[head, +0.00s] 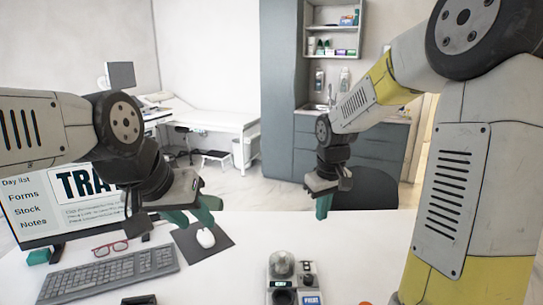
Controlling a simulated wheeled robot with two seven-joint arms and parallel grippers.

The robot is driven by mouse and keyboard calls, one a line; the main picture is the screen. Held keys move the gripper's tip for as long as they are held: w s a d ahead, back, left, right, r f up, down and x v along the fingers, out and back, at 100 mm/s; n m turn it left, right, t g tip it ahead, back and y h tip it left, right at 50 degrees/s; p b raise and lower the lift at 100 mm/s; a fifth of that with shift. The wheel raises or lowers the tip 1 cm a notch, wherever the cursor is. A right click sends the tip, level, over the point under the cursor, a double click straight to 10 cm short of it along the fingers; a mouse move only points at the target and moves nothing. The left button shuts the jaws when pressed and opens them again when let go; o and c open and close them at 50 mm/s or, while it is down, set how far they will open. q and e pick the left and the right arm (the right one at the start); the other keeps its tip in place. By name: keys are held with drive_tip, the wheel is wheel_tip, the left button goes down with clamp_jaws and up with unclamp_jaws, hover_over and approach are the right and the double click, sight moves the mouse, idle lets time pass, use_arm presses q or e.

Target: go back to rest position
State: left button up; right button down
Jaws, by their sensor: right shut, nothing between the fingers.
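My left gripper (192,212) hangs in front of the monitor, above the mouse, with teal fingers that look apart and nothing visible between them. My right gripper (323,207) is near the middle of the view, pointing down past the desk's far edge. Its teal fingers are shut and hold nothing. Both arms are raised above the white desk (350,250), and the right arm bends high on the right side. My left forearm hides part of the monitor.
On the desk are a monitor (30,212), red glasses (110,248), a keyboard (110,275), a mouse (206,238) on a dark mat (190,246) and a small device (309,280). A dark chair (368,187) stands beyond. The desk between device and mat is clear.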

drive_tip(key=s+r+m+t+y, duration=0.1)
drive_tip(key=s+r+m+t, duration=0.1)
drive_tip(key=s+r, duration=0.3)
drive_tip(key=s+r+m+t+y, duration=0.1)
drive_tip(key=s+r, duration=0.5)
drive_tip(key=s, duration=0.8)
drive_tip(key=shift+d+m+t, duration=0.15)
drive_tip(key=shift+m+t, duration=0.35)
drive_tip(key=shift+m, duration=0.2)
drive_tip(key=shift+r, duration=0.1)
